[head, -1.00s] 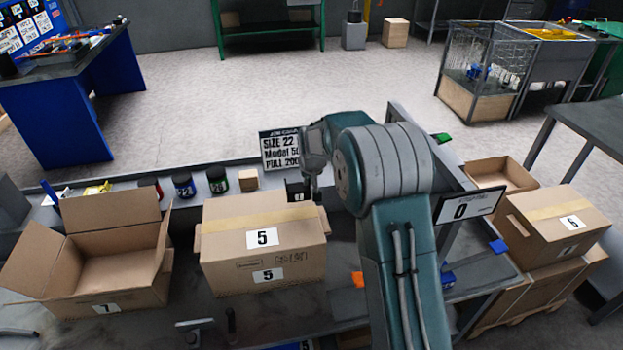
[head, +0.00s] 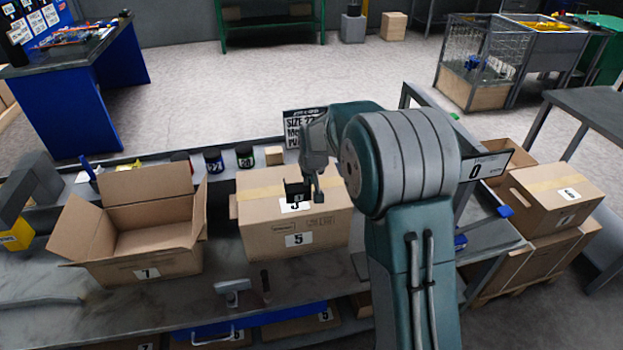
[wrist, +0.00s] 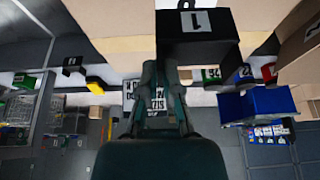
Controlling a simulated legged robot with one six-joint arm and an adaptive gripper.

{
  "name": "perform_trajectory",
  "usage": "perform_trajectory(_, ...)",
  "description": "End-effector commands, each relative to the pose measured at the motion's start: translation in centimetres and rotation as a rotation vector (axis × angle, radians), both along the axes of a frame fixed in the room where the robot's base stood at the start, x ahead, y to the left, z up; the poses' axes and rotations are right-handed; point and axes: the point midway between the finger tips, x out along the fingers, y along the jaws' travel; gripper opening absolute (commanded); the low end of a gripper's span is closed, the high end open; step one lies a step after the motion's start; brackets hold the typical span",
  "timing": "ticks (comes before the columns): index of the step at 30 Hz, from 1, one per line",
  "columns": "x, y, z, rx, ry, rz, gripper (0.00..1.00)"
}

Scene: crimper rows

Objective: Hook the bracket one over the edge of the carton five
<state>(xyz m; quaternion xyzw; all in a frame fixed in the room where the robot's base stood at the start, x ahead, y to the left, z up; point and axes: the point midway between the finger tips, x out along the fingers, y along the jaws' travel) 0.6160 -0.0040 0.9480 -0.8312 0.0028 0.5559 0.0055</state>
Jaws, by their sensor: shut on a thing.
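The black bracket one (head: 294,189) is held by my gripper (head: 316,190) over the top of carton five, in front of part of its upper label. In the wrist view the bracket (wrist: 197,48) is a dark angled piece with a white "1" label, beyond my gripper's fingers (wrist: 164,78). Carton five (head: 263,240) is brown and taped shut, with a "5" label on its front, and sits on the grey bench. It also fills the top of the wrist view (wrist: 118,18). I cannot tell whether the bracket touches the carton.
Open carton seven (head: 158,262) stands close left of carton five. Several small jars (head: 244,154) and a wooden block (head: 273,155) line the shelf behind. A sign (head: 293,130) stands behind my wrist. A grey-topped tool (head: 233,288) lies at the bench front.

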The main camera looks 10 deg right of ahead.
Motion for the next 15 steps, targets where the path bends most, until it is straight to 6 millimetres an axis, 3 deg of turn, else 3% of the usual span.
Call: perform_trajectory(15,0.0,-0.2,-3.0,0.003,0.002,-0.001,0.00)
